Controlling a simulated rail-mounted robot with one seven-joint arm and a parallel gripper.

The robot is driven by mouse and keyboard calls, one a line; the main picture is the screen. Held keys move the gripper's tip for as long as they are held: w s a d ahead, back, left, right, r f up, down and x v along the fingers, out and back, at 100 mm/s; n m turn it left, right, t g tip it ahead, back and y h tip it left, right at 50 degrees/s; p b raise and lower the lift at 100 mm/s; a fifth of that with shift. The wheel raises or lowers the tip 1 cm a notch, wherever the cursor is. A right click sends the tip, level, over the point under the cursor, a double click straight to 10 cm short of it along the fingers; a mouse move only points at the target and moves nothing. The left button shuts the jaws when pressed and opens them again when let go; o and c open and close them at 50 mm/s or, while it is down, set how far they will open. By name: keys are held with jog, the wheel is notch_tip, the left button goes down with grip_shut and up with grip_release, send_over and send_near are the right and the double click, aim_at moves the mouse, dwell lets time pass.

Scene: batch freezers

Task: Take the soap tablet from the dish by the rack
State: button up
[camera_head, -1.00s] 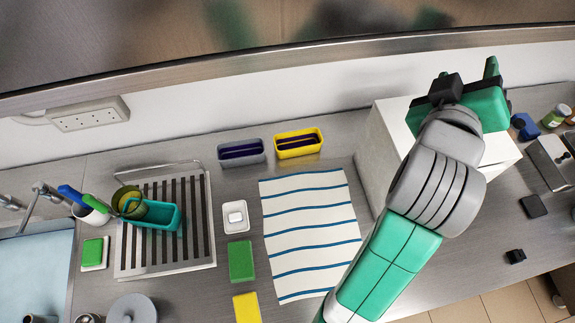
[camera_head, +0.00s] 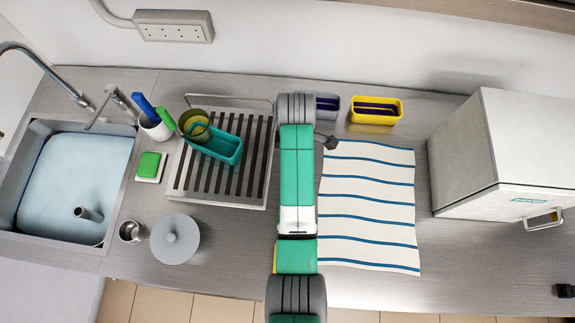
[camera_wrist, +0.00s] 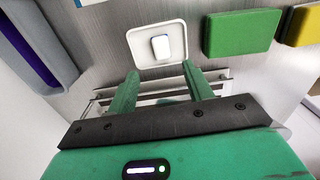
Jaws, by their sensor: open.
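The soap tablet (camera_wrist: 160,47) is a small white block with a blue edge, lying in a shallow white dish (camera_wrist: 138,36) in the wrist view. My gripper (camera_wrist: 160,80) is open and empty; its two green fingers point toward the dish's near edge, the tablet lying beyond their tips. Whether a finger touches the dish I cannot tell. The slatted rack (camera_head: 222,203) stands left of my arm in the head view, and part of it shows behind the fingers in the wrist view (camera_wrist: 160,98). In the head view my arm hides the dish, tablet and fingers.
A green sponge (camera_wrist: 241,33) and a yellow sponge (camera_wrist: 303,27) lie right of the dish. A grey holder (camera_wrist: 62,58) is at left. A teal container (camera_head: 228,150) sits on the rack. A striped cloth (camera_head: 367,195) lies right of my arm, a white box (camera_head: 470,160) beyond.

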jog(key=f, duration=0.6)
jog(key=shift+s+f+b, duration=0.25)
jog(key=shift+f+b, duration=0.05)
jog(key=shift+f, duration=0.45)
jog(key=shift+c, duration=0.4)
jog(key=c, duration=1)
